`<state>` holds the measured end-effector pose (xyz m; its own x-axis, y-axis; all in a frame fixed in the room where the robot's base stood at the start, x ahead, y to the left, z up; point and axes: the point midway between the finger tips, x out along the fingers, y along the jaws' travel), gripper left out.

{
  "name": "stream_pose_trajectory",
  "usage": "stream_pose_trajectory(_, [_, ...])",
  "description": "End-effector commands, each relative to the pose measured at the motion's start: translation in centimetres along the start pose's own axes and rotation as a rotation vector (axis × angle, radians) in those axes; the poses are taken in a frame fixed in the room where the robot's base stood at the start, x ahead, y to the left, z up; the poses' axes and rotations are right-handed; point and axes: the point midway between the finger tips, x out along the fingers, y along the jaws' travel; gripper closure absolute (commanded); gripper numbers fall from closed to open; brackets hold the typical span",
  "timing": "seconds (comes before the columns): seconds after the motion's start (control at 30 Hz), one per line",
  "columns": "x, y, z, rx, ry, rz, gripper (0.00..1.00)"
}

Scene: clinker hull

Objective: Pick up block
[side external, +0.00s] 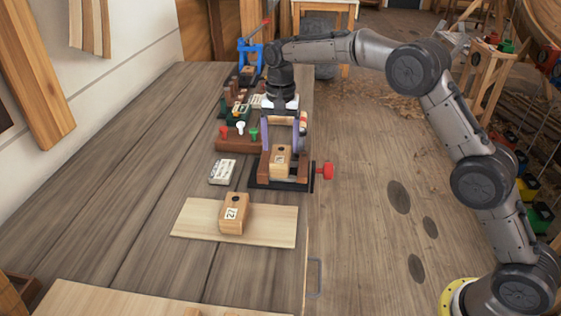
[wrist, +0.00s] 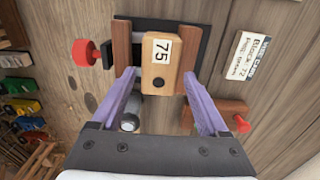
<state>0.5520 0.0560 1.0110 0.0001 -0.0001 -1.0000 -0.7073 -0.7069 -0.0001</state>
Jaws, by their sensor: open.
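A wooden block (side external: 280,169) with a white label stands between the brown jaws of a dark-based clamp (side external: 258,181). In the wrist view this block (wrist: 161,79) is labelled 75. My gripper (side external: 281,146) points down just over it with its purple fingers apart. In the wrist view the open gripper (wrist: 159,75) has one finger on each side of the block's near end, with gaps visible and nothing held. A second wooden block (side external: 235,225) lies on a pale board (side external: 190,221) nearer the camera. Its label seems to read 72.
A small printed card (side external: 222,172) lies left of the clamp; in the wrist view the card (wrist: 248,50) seems to name block 72. A red knob (side external: 326,171) sticks out right of the clamp. A rack with coloured pegs (side external: 239,142) stands behind.

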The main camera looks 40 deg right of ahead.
Motion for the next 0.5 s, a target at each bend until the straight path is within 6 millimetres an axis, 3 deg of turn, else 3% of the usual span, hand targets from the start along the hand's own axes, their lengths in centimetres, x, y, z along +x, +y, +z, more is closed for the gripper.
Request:
stream_pose_trajectory(0.2, [2.9, 0.1, 0.2, 0.0, -0.002, 0.002, 0.22])
stream_pose_trajectory(0.5, [3.4, 0.1, 0.2, 0.0, 0.0, 0.0, 0.22])
